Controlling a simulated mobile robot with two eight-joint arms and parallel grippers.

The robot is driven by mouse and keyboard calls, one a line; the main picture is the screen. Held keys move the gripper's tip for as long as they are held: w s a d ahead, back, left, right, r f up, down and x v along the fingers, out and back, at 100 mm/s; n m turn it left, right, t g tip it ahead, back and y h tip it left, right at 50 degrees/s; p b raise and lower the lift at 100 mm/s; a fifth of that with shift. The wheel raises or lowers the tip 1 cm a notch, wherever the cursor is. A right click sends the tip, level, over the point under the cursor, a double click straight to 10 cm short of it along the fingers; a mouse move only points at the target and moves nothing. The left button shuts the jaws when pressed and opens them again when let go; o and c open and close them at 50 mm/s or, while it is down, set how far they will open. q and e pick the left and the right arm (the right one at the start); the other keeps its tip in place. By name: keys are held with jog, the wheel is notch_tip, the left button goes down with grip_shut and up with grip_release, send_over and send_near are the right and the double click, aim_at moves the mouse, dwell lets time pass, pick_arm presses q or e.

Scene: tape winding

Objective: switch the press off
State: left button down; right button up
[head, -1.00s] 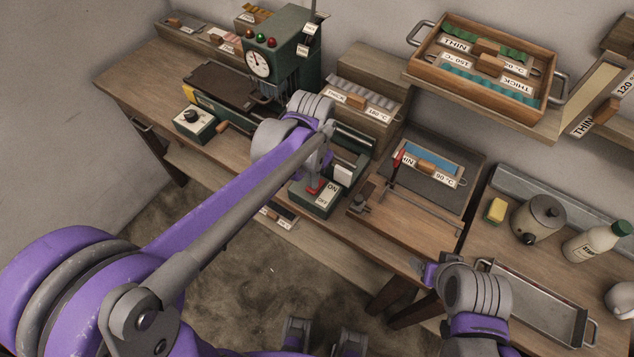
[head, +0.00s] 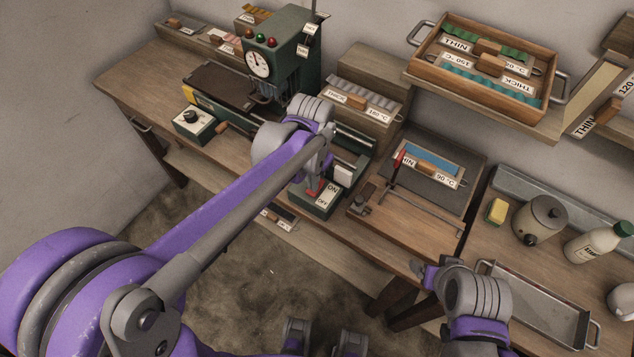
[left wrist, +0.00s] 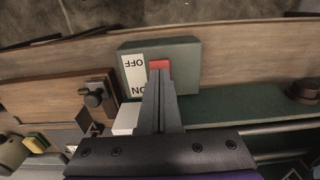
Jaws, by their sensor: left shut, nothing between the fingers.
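The green switch box (head: 318,205) sits at the front edge of the bench, with a white ON/OFF label and a red lever (head: 311,191). In the left wrist view the box (left wrist: 187,60) shows the red lever (left wrist: 159,64) level with the word OFF. My left gripper (left wrist: 160,78) is shut and empty, its tips right at the lever; I cannot tell whether they touch. The wrist partly hides the gripper in the head view. The green press (head: 285,50) with a dial and coloured lamps stands behind. My right gripper (head: 425,270) is at the lower right, its jaws unclear.
A dial box (head: 194,122) stands left of my left wrist. A wooden board (head: 410,205) with a red-handled tool lies right of the switch box. A metal tray (head: 535,305), a pot (head: 539,218) and a bottle (head: 592,243) are on the right table.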

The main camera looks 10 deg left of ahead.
pick_arm(q)
notch_tip(320, 180, up, 7)
jog(key=p, duration=0.3)
jog(key=shift+f+p, duration=0.15)
jog(key=shift+p, duration=0.15)
pick_arm(e)
jog(key=r, duration=0.1)
jog(key=w+r, duration=0.1)
jog(key=r, duration=0.3)
jog(key=shift+w, duration=0.4)
jog(key=shift+s, duration=0.1)
pick_arm(q)
jog(key=s+a+f+n+t, duration=0.1)
jog(key=s+a+n+t, duration=0.3)
jog(key=s, duration=0.9)
jog(key=shift+a+f+t, duration=0.25)
jog(key=shift+a+t, duration=0.55)
jog(key=shift+a, duration=0.5)
